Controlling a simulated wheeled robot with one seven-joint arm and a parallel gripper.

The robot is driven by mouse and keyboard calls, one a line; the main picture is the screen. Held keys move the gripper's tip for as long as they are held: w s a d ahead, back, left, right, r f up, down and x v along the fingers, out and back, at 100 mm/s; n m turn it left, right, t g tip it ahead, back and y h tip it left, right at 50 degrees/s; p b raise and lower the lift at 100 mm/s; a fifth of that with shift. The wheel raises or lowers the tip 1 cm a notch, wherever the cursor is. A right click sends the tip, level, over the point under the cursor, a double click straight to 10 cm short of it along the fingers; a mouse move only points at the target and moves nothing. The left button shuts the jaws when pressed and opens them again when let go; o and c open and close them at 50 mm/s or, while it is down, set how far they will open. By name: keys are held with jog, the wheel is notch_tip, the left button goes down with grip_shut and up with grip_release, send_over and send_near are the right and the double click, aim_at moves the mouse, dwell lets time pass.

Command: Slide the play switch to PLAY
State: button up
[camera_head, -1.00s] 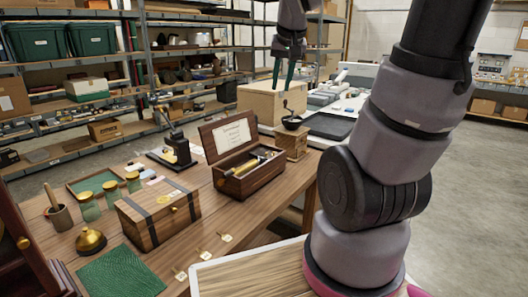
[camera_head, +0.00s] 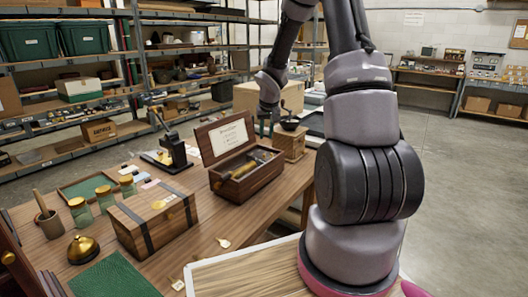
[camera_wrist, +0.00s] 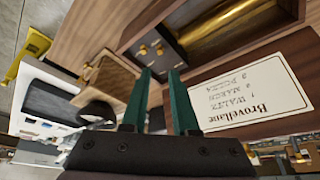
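The music box (camera_head: 243,180) is a dark wooden case with its lid open, standing on the wooden table. Its lid carries a white card (camera_head: 228,137). In the wrist view the card (camera_wrist: 245,95) lists Waltz, March and Polka, and a brass cylinder (camera_wrist: 215,35) lies in the case. Small brass knobs (camera_wrist: 151,48) sit beside the cylinder; I cannot read any PLAY marking or tell which is the switch. My gripper (camera_wrist: 160,72) is open and empty, its green fingers apart near the case edge. In the head view my gripper (camera_head: 266,130) is behind the box's right side.
A wooden grinder (camera_head: 290,143) stands right behind the music box, close to my gripper. A banded wooden chest (camera_head: 150,222), a brass bell (camera_head: 82,250), glass jars (camera_head: 105,197) and a black stand device (camera_head: 172,152) occupy the table's left. Shelves line the back.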

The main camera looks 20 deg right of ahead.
aim_at(264, 159)
jog(key=x, duration=1)
grip_shut()
dwell(1.2)
